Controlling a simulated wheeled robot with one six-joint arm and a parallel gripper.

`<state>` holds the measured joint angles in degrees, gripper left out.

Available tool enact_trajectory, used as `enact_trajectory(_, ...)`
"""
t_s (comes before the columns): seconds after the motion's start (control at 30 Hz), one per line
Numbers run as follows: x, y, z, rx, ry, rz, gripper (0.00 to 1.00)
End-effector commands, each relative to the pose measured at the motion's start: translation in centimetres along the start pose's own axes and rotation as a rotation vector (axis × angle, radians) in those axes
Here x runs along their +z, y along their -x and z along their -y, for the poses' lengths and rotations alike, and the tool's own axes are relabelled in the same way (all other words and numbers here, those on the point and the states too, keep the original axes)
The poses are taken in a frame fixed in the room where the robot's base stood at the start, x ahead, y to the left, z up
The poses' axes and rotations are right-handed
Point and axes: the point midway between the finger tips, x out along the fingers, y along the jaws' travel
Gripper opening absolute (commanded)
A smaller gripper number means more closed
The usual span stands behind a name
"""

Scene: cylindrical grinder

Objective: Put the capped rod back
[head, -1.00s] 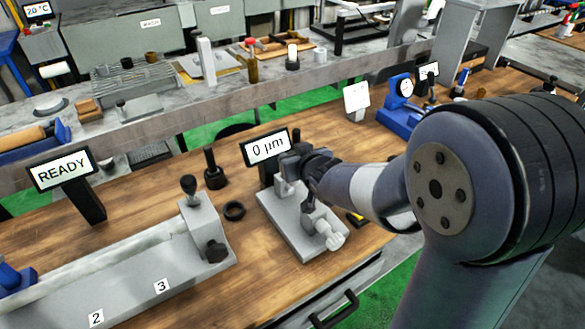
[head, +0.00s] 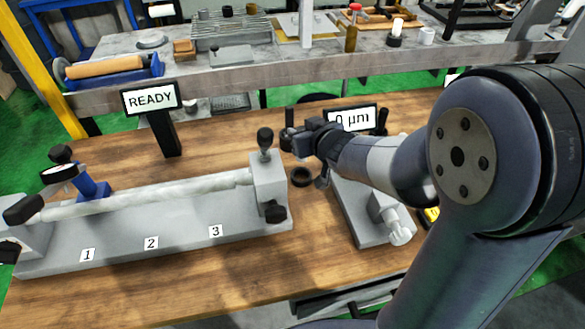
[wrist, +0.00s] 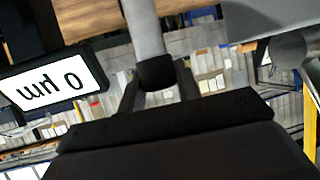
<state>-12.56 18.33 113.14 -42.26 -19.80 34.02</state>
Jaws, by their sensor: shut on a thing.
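The capped rod (wrist: 147,28) shows in the wrist view as a grey cylinder with a black end, between my fingers. My gripper (wrist: 158,88) is shut on it near the black end. The rod cannot be made out clearly there. A grey gauge base (head: 358,222) lies below and right of my gripper, partly behind my arm.
The grinder bed (head: 185,240), with a long pale bar, fills the left. The READY display (head: 150,98) stands behind it. Bare wood (head: 215,140) is free behind the bed.

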Motion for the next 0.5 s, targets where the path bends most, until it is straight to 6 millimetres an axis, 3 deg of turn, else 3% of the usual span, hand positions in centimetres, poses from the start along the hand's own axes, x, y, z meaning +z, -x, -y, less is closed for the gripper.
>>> enact_trajectory(0.1, 2.4, -1.2, 0.0, -0.001, -0.001, -0.001, 0.0)
enact_trajectory(0.5, 6.3, -3.1, 0.0, -0.001, 0.0, -0.001, 0.0)
